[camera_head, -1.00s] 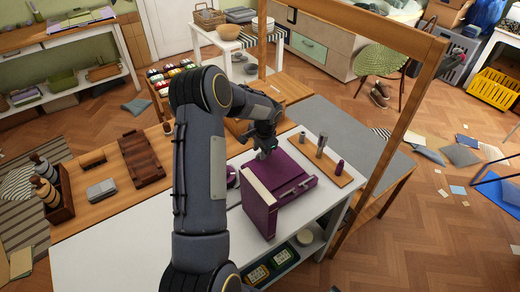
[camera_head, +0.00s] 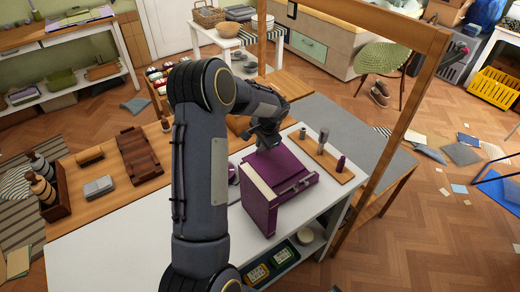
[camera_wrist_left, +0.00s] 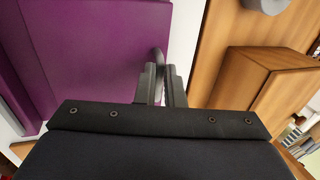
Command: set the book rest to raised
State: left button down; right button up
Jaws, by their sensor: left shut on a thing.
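The purple book rest (camera_head: 283,175) stands on the white-topped table, with a pale cream side edge facing me and a bar with small grey fittings along its front right. My left gripper (camera_head: 267,148) is at the far edge of its purple panel. In the left wrist view the fingers (camera_wrist_left: 162,85) are shut on a grey loop-like handle (camera_wrist_left: 160,60) beside the purple panel (camera_wrist_left: 95,55). The fingers hide part of the handle. The panel looks slightly tilted; its exact angle is hard to tell. My right gripper is not in view.
A wooden board (camera_head: 328,162) with several upright pegs stands just right of the book rest. A wooden frame post (camera_head: 385,150) rises beyond it. A dark wooden rack (camera_head: 139,155) and a grey case (camera_head: 99,187) lie to the left. The white tabletop (camera_head: 110,245) is clear at front left.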

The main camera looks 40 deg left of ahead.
aim_at(269, 165)
pick_arm(q)
jog(key=s+d+r+t+y+b, duration=0.1)
jog(key=s+d+r+y+b, duration=0.1)
jog(key=d+y+b, duration=0.3)
jog(key=s+d+r+t+y+b, duration=0.1)
jog(key=d+r+y+b, duration=0.4)
jog(key=b, duration=0.7)
jog(key=shift+s+d+t, duration=0.35)
jog(key=shift+d+t, duration=0.05)
jog(key=shift+d, duration=0.75)
jog(key=c, duration=1.5)
grip_release()
jog(key=shift+d, duration=0.1)
jog(key=shift+r, duration=0.1)
jog(key=v, duration=0.7)
jog(key=shift+s+d+r, duration=0.1)
jog(key=shift+d, duration=0.25)
